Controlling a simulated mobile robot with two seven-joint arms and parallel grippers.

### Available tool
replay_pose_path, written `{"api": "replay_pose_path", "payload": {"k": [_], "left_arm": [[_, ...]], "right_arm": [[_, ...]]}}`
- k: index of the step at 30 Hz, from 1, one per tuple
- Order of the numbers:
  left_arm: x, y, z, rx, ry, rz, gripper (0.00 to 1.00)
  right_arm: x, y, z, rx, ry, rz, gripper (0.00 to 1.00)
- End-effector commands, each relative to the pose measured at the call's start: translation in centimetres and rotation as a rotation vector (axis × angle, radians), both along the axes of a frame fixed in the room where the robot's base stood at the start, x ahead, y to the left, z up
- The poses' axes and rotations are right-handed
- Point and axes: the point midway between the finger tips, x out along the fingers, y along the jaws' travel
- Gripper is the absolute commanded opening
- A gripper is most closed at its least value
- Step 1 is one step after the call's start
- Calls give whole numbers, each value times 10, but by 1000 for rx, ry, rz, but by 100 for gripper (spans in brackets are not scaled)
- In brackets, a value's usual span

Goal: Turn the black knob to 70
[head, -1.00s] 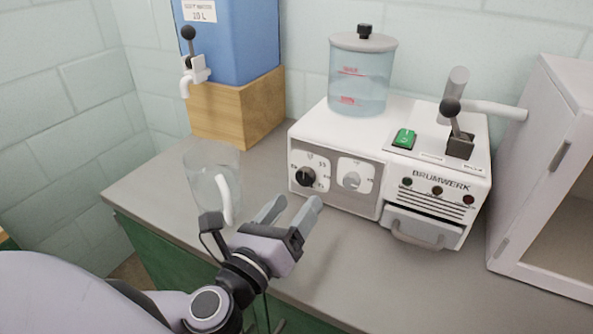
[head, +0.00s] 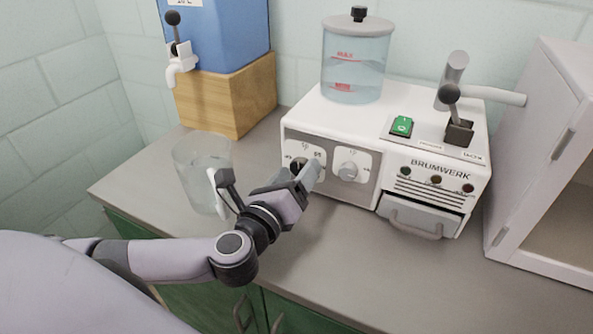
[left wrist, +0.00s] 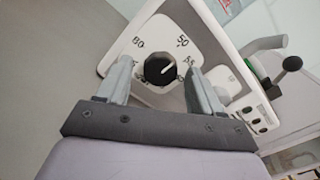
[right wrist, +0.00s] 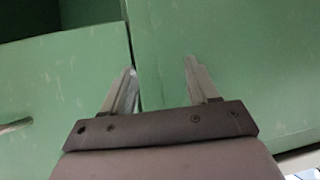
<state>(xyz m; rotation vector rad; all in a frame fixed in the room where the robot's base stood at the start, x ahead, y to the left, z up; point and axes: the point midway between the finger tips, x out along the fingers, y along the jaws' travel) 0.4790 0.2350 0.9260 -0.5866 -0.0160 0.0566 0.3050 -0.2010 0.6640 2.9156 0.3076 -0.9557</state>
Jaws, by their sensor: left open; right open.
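The black knob (left wrist: 159,70) sits on a white dial plate (left wrist: 152,45) on the machine's front. Its white pointer line is aimed to the upper right in the left wrist view, near the mark that looks like 55. My left gripper (left wrist: 158,78) is open, with one finger on each side of the knob; I cannot tell whether they touch it. In the head view the left gripper (head: 309,172) covers much of the black knob (head: 298,164). My right gripper (right wrist: 160,75) is open and empty before green cabinet fronts (right wrist: 210,50).
A second, pale knob (head: 348,170) is just right of the left gripper. A glass jug (head: 202,165) stands close left of the left hand. A lever (head: 455,105) and green switch (head: 401,126) are on the machine's top. A white cabinet (head: 530,150) stands at the right.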

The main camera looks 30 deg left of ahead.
Motion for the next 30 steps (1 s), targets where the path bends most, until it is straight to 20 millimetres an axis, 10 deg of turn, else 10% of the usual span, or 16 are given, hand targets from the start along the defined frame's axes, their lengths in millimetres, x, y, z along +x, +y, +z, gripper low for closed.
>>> {"api": "replay_pose_path", "payload": {"k": [12, 18, 30], "left_arm": [[7, 0, 0, -1, 1, -1, 66], [7, 0, 0, -1, 0, 0, 10], [7, 0, 2, 43, 7, 1, 10]], "right_arm": [[-2, -1, -2, -3, 6, -1, 59], [-2, -1, -2, -3, 8, -2, 59], [-1, -1, 12, -6, -1, 1, 59]]}}
